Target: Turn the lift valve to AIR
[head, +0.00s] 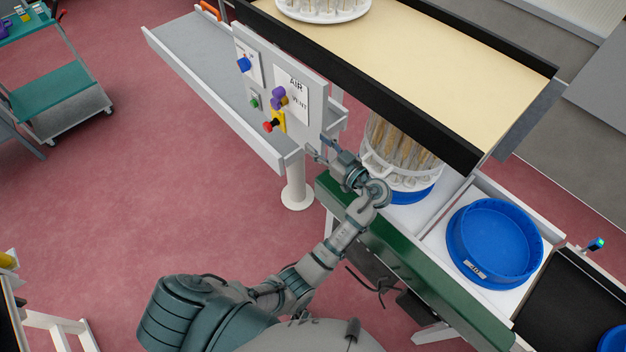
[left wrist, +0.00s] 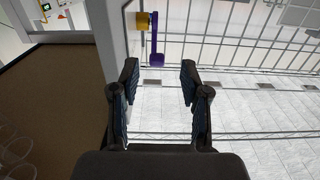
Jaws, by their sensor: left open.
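The lift valve has a purple handle (head: 278,92) on a brass-yellow body and sits on the upright white panel (head: 316,108). Beside it is a white plate with the AIR label (head: 296,83) above and a VENT label below. Which label the handle points to is hard to tell. My left gripper (head: 318,148) is open and empty, right of and below the valve, apart from it. In the left wrist view the purple handle (left wrist: 156,58) hangs ahead of the gap between the open fingers (left wrist: 158,85). My right gripper is out of view.
A blue knob (head: 244,64), a green button (head: 254,103) and a red knob (head: 268,126) share the panel. A glass vessel of wheat ears (head: 398,150) and a blue basin (head: 495,243) stand to the right.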

